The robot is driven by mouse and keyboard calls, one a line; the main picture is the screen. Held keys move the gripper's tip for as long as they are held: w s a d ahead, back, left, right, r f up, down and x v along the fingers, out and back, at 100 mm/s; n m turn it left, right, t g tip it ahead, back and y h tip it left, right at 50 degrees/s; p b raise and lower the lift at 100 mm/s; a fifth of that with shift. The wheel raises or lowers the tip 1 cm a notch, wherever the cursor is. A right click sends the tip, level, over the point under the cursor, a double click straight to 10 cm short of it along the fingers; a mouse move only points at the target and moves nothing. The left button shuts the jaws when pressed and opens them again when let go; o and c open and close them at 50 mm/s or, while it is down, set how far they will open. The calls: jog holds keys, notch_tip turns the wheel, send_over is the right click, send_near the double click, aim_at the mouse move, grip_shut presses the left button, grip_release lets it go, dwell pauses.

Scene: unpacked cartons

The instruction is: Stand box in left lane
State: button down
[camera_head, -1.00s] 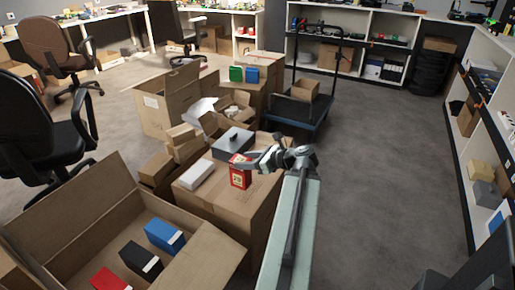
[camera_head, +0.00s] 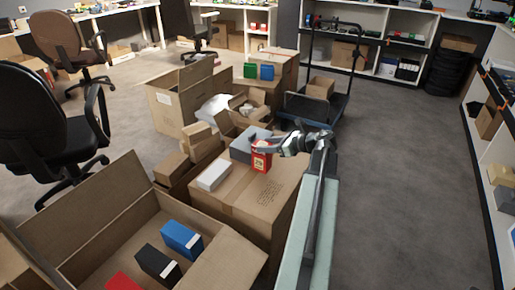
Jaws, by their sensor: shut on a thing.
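A small red box (camera_head: 260,160) with a pale label is upright in my gripper (camera_head: 268,147). The gripper is shut on its upper part. The box is in front of a grey box (camera_head: 244,147) at the far side of a closed carton (camera_head: 243,208); whether its base touches the carton top I cannot tell. A white box (camera_head: 214,175) lies to its left on that carton. In the front left, an open carton (camera_head: 112,234) holds a blue box (camera_head: 181,238), a black box (camera_head: 155,262) and a red box (camera_head: 122,281), cut by the frame edge. I cannot make out marked lanes.
Behind the closed carton stand more open cartons (camera_head: 177,105), a green box (camera_head: 250,71) and a blue box (camera_head: 267,72). Office chairs (camera_head: 35,125) are at left, shelves (camera_head: 503,150) at right. Grey floor (camera_head: 410,170) is clear at right.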

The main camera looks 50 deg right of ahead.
jog(key=shift+w+d+f, duration=0.1)
jog(key=shift+w+d, duration=0.45)
jog(key=shift+d, duration=0.15)
jog(key=shift+w, duration=0.25)
notch_tip(320, 180, down, 4)
jog(key=b, duration=0.4)
jog(key=shift+d, duration=0.15)
jog(key=shift+r, duration=0.3)
jog(key=shift+w+f, duration=0.1)
jog(key=shift+f, duration=0.15)
jog(key=c, duration=0.6)
grip_release()
jog(key=shift+a+r, duration=0.1)
jog(key=shift+a, duration=0.1)
jog(key=shift+c, duration=0.2)
